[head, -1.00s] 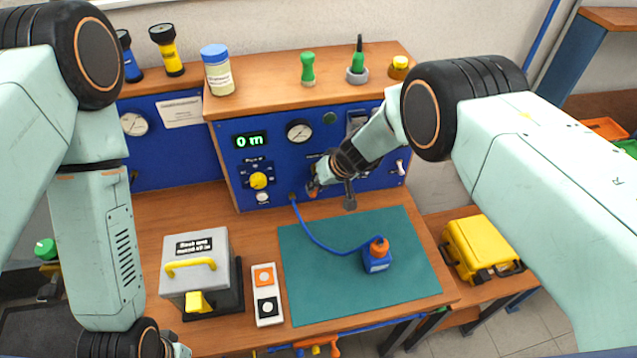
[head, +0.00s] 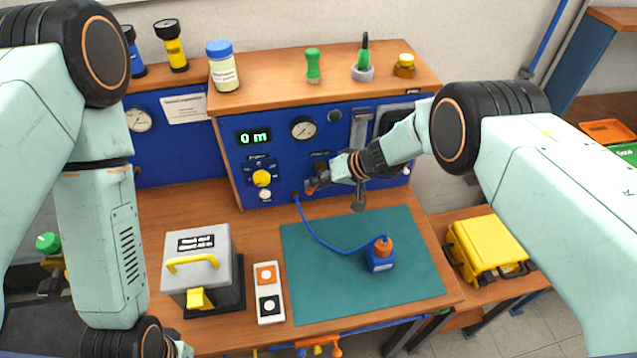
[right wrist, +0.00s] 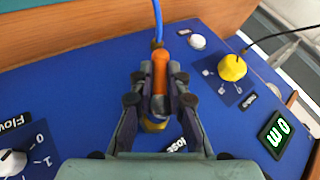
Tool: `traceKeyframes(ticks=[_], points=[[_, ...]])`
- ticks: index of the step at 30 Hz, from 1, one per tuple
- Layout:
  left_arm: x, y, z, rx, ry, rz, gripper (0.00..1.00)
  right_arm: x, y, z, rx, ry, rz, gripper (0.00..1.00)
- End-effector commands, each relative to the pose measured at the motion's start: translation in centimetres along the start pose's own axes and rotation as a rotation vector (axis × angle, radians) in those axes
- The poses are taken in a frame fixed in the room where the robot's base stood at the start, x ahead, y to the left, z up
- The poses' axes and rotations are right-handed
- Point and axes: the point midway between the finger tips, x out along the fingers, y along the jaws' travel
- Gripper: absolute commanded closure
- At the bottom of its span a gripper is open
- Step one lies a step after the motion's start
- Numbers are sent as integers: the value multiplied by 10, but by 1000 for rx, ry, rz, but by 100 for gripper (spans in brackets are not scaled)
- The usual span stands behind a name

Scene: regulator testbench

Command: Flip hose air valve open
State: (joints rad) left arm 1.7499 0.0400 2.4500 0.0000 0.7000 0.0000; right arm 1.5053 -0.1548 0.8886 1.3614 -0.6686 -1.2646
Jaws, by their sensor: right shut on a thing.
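The hose air valve is on the blue panel. Its orange lever (right wrist: 160,72) lies between my right gripper's fingers (right wrist: 160,100), in line with the blue hose in the right wrist view. A bit of its yellowish body (right wrist: 154,125) shows below the lever; the rest is hidden by the fingers. In the head view my right gripper (head: 318,184) is at the panel, shut on the lever. The blue hose (head: 318,238) runs from the panel to a blue block with an orange top (head: 380,256). My left gripper's fingers are out of view.
The panel holds a yellow knob (head: 262,178), a gauge (head: 304,128) and a display reading 0 m (head: 254,136). A grey box with a yellow handle (head: 200,262) and a two-button box (head: 268,292) stand on the bench. The green mat (head: 330,290) is mostly clear.

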Motion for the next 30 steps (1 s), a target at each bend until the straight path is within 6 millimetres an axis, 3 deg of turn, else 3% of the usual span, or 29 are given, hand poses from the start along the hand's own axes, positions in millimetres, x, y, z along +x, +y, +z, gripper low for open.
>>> traceKeyframes(ticks=[7, 8, 15, 25, 30], points=[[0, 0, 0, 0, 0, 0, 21, -2, -1, -6, -2, 10, 2, 100], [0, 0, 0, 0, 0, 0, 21, -2, -1, -6, -2, 10, 2, 83], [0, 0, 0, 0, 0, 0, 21, -1, -1, -3, -1, 5, 2, 63], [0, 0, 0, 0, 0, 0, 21, -1, 0, -1, 0, 2, 1, 62], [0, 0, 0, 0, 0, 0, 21, -12, 0, -2, 0, 1, 2, 62]])
